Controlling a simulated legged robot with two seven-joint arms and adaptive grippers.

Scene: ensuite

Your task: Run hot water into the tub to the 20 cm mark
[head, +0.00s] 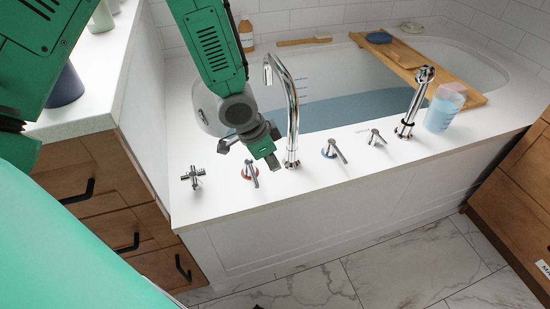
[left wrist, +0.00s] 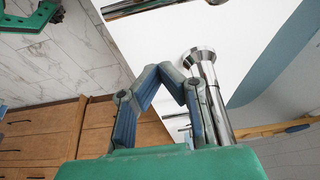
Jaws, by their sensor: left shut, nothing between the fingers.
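The white tub (head: 455,48) holds blue water (head: 350,108). Dark marks (head: 303,84) show on its inner wall above the water, too small to read. A chrome spout (head: 291,110) arches over the tub; I see no stream at its mouth. On the deck stand a lever with a red ring (head: 250,173), one with a blue ring (head: 333,150) and a cross handle (head: 194,177). My left gripper (head: 272,160) is shut and empty, just above and right of the red-ringed lever, left of the spout. In the left wrist view its fingertips (left wrist: 166,70) meet beside the spout's base (left wrist: 198,56). My right gripper is not seen.
A hand shower (head: 410,105), a small plain lever (head: 376,138) and a cup of blue liquid (head: 440,112) stand on the deck to the right. A wooden board (head: 405,62) spans the tub. Wooden drawers (head: 100,185) stand at left. The deck's front strip is clear.

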